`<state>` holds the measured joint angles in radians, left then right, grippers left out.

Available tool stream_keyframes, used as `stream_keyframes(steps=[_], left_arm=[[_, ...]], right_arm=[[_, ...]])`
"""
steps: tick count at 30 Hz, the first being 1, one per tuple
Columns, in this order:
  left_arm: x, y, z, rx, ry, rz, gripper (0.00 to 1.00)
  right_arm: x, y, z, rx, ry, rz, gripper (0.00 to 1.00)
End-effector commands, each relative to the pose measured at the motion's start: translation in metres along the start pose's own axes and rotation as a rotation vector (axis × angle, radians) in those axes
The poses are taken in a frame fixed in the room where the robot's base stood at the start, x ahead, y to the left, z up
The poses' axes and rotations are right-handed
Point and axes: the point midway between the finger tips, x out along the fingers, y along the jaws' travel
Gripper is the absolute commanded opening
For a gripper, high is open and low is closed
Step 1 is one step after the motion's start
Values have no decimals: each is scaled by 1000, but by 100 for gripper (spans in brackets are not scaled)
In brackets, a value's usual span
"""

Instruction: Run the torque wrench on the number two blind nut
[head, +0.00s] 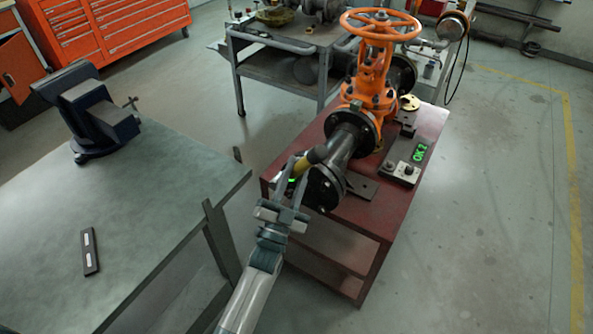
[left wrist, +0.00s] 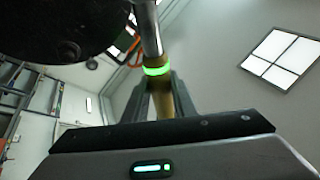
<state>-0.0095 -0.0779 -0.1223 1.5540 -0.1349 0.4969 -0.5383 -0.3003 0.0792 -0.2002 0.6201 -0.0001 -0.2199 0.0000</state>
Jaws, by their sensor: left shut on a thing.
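My left gripper (head: 294,178) is shut on the torque wrench (head: 305,163), whose yellow and dark handle shows beside the pipe end. In the left wrist view the wrench (left wrist: 157,70) stands between the fingers, with a lit green ring around it and a metal shaft running upward. The dark blind flange (head: 325,188) closes the near end of the pipe. It also fills the upper left of the left wrist view (left wrist: 60,25). I cannot make out the number two nut or whether the wrench head sits on it. My right gripper is not in view.
The orange gate valve (head: 370,75) stands on the red cart (head: 432,122). A green workbench (head: 160,215) with a vise (head: 95,110) is at left. Open floor lies to the right.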

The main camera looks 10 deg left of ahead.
Motion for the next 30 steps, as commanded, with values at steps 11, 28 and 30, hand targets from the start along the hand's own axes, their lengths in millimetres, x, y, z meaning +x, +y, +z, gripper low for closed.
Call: stream_keyframes(steps=[11, 28, 30], left_arm=[[10, 2, 0, 0, 7, -5, 0], [24, 9, 5, 0, 6, -4, 0], [25, 10, 5, 0, 6, -4, 0]], right_arm=[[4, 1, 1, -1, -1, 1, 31], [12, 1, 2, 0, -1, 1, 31], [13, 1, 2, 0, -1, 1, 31]])
